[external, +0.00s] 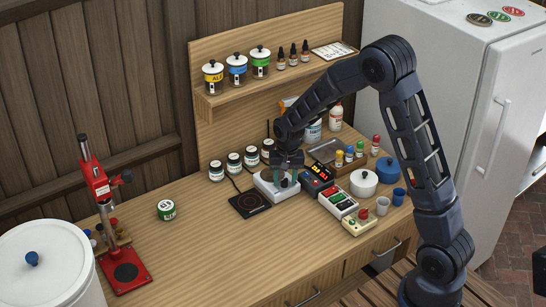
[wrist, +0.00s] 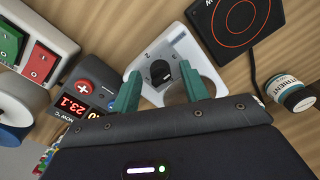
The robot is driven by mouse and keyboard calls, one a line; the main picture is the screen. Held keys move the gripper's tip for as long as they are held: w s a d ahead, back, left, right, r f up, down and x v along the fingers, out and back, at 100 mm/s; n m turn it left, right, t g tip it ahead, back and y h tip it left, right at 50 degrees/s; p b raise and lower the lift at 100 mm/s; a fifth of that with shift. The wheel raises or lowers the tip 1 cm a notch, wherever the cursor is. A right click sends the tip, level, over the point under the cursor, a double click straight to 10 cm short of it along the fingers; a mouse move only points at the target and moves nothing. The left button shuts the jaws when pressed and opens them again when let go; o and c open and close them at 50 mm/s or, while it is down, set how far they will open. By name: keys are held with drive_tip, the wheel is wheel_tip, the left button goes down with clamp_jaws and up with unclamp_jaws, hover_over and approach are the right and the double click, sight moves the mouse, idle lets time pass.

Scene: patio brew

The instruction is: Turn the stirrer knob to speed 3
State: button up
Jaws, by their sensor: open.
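The white stirrer (external: 264,186) sits on the bench under my gripper. In the wrist view its white body (wrist: 191,50) carries a dark round knob (wrist: 160,72) with a raised bar. My gripper (external: 284,182) points down over the stirrer. In the wrist view its two teal fingers (wrist: 160,77) are open, one on each side of the knob, with a gap showing on both sides. Nothing is held. In the external view my gripper hides most of the knob.
A black hotplate with a red ring (external: 250,203) lies left of the stirrer. A dark box with a red display (external: 318,178) and a switch box (external: 338,202) stand close on its right. Small jars (external: 234,163) line the back.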

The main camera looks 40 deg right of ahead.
sight(286, 183)
wheel_tip(286, 183, up, 11)
drive_tip(key=shift+d+f, duration=0.15)
drive_tip(key=shift+d, duration=0.05)
idle(0.3)
drive_tip(key=shift+s+f, duration=0.1)
drive_tip(key=shift+s, duration=0.05)
drive_tip(key=f+n, duration=0.1)
drive_tip(key=n, duration=0.1)
drive_tip(key=f+n, duration=0.1)
drive_tip(key=shift+s+a+f+n+g, duration=0.1)
drive_tip(key=shift+s+a+n+g, duration=0.1)
drive_tip(key=shift+n+g, duration=0.2)
drive_tip(key=shift+f+n+h, duration=0.3)
drive_tip(key=shift+f+n, duration=0.1)
drive_tip(key=shift+n, duration=0.7)
drive_tip(key=shift+s+a+f+n, duration=0.1)
drive_tip(key=shift+a+n, duration=0.05)
drive_tip(key=shift+n, duration=0.85)
drive_tip(key=n, duration=0.3)
drive_tip(key=shift+r, duration=0.4)
drive_tip(key=shift+w+f+n+t, duration=0.2)
drive_tip(key=shift+f+n, duration=0.75)
drive_tip(key=shift+f, duration=1.1)
drive_tip(key=shift+w+f+n+t, duration=0.1)
drive_tip(key=shift+w+f+n, duration=0.2)
drive_tip(key=shift+f+n, duration=1.2)
